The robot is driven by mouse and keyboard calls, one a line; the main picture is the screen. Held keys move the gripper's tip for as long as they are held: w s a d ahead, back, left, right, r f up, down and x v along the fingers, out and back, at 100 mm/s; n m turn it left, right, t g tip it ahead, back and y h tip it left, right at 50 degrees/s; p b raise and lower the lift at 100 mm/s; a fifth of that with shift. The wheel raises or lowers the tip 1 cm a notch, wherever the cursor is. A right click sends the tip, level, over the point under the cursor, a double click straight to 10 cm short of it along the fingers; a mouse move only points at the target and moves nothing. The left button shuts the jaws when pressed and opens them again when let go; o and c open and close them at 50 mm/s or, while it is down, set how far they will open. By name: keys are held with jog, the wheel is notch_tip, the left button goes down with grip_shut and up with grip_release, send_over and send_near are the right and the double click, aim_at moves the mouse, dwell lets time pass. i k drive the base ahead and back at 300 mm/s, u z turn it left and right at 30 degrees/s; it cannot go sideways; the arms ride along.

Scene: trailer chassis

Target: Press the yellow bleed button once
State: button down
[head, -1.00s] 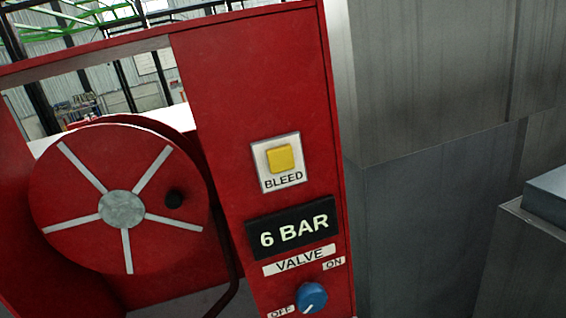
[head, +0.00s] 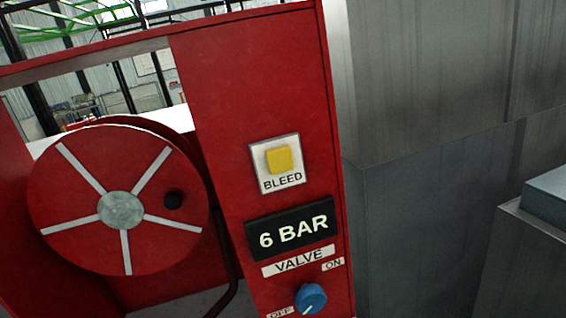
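The yellow bleed button (head: 279,159) is a small square on a white plate (head: 267,181) marked BLEED, on the red panel. Below it a black display (head: 292,230) reads 6 BAR. Under that is a VALVE label (head: 298,261) and a blue knob (head: 310,297) between OFF and ON labels; its white mark points down and left, toward OFF. The view is tilted a little. My gripper does not show in the head view, and nothing covers the button.
A red hose reel (head: 120,208) with pale spokes and a dark handle knob sits left of the panel. Grey metal walls (head: 430,90) stand close on the right, with a grey box (head: 545,195) at the right edge.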

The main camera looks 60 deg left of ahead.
aim_at(279, 160)
jog(key=u, duration=1.4)
jog(key=k, duration=0.65)
jog(key=z, duration=0.3)
jog(key=i, duration=0.5)
jog(key=z, duration=0.05)
